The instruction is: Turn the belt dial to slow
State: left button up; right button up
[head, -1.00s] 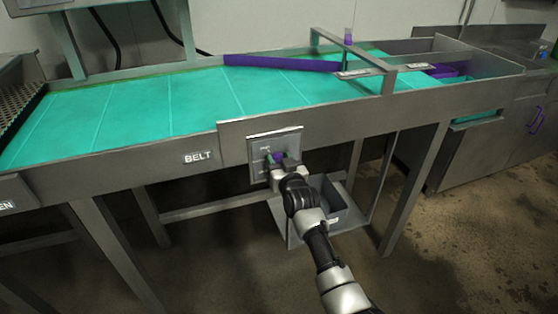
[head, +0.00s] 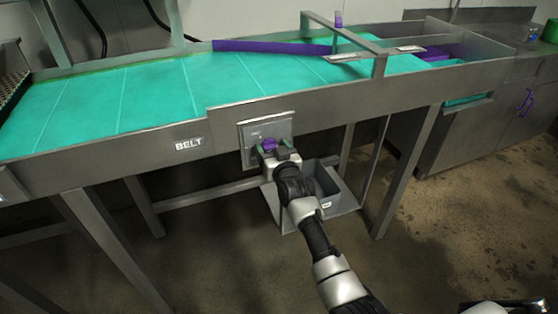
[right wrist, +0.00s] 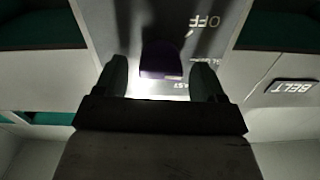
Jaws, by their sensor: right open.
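The belt dial (head: 269,145) is a purple knob on a grey plate (head: 284,128) fixed to the conveyor's front, right of the BELT label (head: 189,144). My right gripper (head: 271,151) is at the dial, its green fingertips apart. In the right wrist view the dial (right wrist: 162,60) lies between the open fingertips (right wrist: 160,78), with a visible gap on each side. The plate's lettering appears upside down there; OFF and part of FAST can be read, and a word between them is partly hidden. The dial's pointer setting cannot be made out.
The conveyor has a teal belt (head: 155,96) with a purple guide bar (head: 270,47) across it. A grey bin (head: 328,188) stands on a low shelf beneath the plate. Conveyor legs flank it. Open floor lies to the right, before a steel cabinet (head: 470,135).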

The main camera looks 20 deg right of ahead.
jog(key=s, duration=0.9)
jog(key=shift+s+d, duration=0.2)
jog(key=shift+s, duration=0.15)
jog(key=s+a+f+n+g, duration=0.1)
jog(key=s+f+g, duration=0.3)
jog(key=f, duration=0.8)
jog(key=s+f+g, duration=0.2)
jog(key=s+f, duration=0.5)
jog(key=f, duration=0.4)
jog(key=s+a+f+n+g, duration=0.1)
jog(key=s+f+g, duration=0.3)
jog(key=f, duration=0.8)
jog(key=s+d+f+g, duration=0.1)
jog(key=s+f, duration=0.4)
jog(key=s, duration=0.7)
jog(key=s+d+f+g, duration=0.2)
jog(key=s+f, duration=0.4)
jog(key=s, duration=0.6)
jog(key=s+d+f+n+g, duration=0.1)
jog(key=s+f+g, duration=0.3)
jog(key=s, duration=0.7)
jog(key=shift+s+d+f+h+p, duration=0.3)
jog(key=shift+s+d+f+p, duration=0.1)
jog(key=shift+d+f, duration=0.25)
